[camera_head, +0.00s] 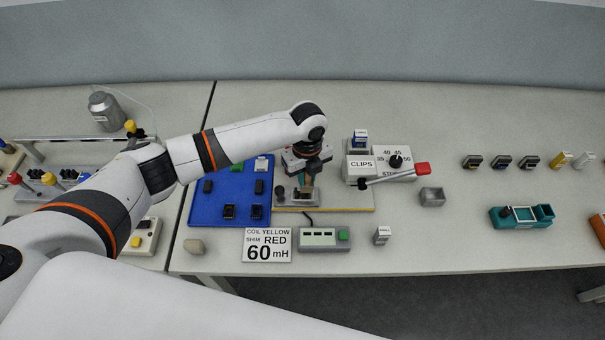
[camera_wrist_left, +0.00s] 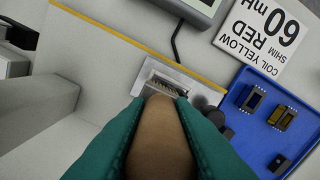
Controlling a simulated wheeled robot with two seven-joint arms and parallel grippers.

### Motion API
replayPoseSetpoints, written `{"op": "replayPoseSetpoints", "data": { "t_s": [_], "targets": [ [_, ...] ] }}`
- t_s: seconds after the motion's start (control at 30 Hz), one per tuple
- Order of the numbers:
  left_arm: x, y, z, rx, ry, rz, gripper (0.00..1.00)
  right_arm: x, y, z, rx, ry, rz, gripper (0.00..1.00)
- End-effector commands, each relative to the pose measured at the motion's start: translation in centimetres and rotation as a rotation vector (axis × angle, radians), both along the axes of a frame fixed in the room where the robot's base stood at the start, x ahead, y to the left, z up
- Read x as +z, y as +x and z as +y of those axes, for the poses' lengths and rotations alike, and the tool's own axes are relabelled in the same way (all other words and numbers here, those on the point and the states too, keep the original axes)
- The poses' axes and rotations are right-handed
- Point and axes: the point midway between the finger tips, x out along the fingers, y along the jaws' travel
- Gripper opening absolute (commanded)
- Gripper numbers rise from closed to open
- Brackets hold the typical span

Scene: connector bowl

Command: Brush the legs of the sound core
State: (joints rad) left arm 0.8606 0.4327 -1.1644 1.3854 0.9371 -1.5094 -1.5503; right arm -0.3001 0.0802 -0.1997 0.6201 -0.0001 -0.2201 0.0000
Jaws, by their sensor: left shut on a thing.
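My left gripper (camera_head: 305,184) is over the beige board right of the blue tray, pointing down. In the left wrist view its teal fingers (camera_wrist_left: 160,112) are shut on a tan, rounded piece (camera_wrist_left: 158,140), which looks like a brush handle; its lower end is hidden. Just beyond its tip is a small grey fixture (camera_wrist_left: 165,75) with a row of thin metal pins or legs; I cannot tell whether the tip touches them. Dark cores (camera_head: 229,211) lie in the blue tray (camera_head: 215,213); I cannot tell which is sound. My right gripper is not in view.
A sign (camera_head: 267,245) reads coil yellow, shim red, 60 mH. A meter (camera_head: 324,239) stands before the board. A small grey bin (camera_head: 432,197) and teal holder (camera_head: 522,217) stand farther right.

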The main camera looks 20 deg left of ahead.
Motion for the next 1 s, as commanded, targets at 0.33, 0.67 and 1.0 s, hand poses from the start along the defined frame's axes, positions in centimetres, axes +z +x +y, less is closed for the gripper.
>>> {"op": "replayPoseSetpoints", "data": {
  "t_s": [0.33, 0.67, 1.0],
  "targets": [
    [0.1, -0.1, -0.1, -0.001, 0.000, 0.001, 0.00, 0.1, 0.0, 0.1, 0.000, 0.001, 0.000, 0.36],
    [3.2, 0.0, -0.1, 0.000, -0.001, 0.001, 0.00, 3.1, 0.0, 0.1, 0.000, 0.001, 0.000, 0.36],
    [6.6, 0.0, -0.1, 0.000, 0.000, 0.000, 0.00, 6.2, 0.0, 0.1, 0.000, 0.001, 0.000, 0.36]
  ]
}}
